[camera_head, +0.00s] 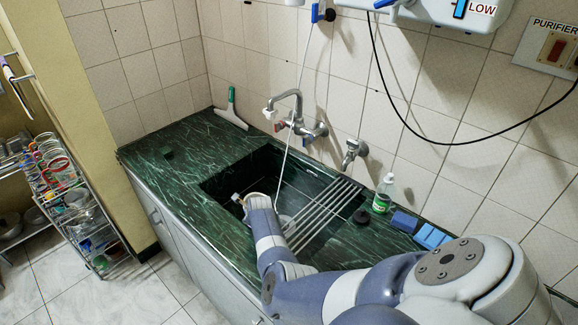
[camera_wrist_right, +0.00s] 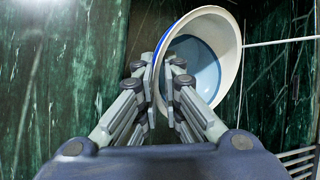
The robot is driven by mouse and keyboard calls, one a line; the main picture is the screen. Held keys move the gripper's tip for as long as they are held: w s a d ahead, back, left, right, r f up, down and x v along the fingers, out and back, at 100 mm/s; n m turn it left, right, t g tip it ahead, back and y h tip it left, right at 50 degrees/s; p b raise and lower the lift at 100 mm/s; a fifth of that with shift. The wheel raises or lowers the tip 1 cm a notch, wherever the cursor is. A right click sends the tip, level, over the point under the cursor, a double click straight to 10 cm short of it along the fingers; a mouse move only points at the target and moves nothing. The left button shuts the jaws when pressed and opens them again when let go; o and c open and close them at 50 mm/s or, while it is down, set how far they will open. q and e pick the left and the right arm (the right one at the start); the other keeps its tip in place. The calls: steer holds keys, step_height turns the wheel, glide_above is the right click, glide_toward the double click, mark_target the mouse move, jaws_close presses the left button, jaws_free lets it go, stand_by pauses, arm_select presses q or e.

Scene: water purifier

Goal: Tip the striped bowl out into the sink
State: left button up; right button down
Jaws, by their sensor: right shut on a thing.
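The bowl (camera_wrist_right: 212,28) is white with a blue rim line and a pale blue inside. In the right wrist view it stands tipped on its side, its opening facing right. My right gripper (camera_wrist_right: 166,72) is shut on the bowl's wall near the rim. In the head view my right arm reaches over the dark green marble sink (camera_head: 228,182), and the right gripper (camera_head: 240,201) shows small at the basin's near left part. The bowl is mostly hidden by the arm there. Whether anything is left in the bowl I cannot tell. My left gripper is out of view.
A metal bar rack (camera_head: 326,212) spans the sink's right part. A tap (camera_head: 288,103) with a hanging white hose and a second tap (camera_head: 352,150) are on the wall. A green-labelled bottle (camera_head: 383,194) and blue sponges (camera_head: 430,236) stand at right. The left counter is mostly clear.

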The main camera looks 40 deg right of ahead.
steer(key=shift+s+d+f, duration=0.2)
steer(key=shift+d, duration=0.1)
steer(key=shift+f, duration=0.15)
steer(key=shift+s+t, duration=0.1)
steer(key=shift+t, duration=0.2)
steer(key=shift+s+d+f+y, duration=0.1)
steer(key=shift+s+d+y, duration=0.15)
steer(key=shift+y, duration=0.05)
steer(key=shift+s+t, duration=0.1)
steer(key=shift+t, duration=0.2)
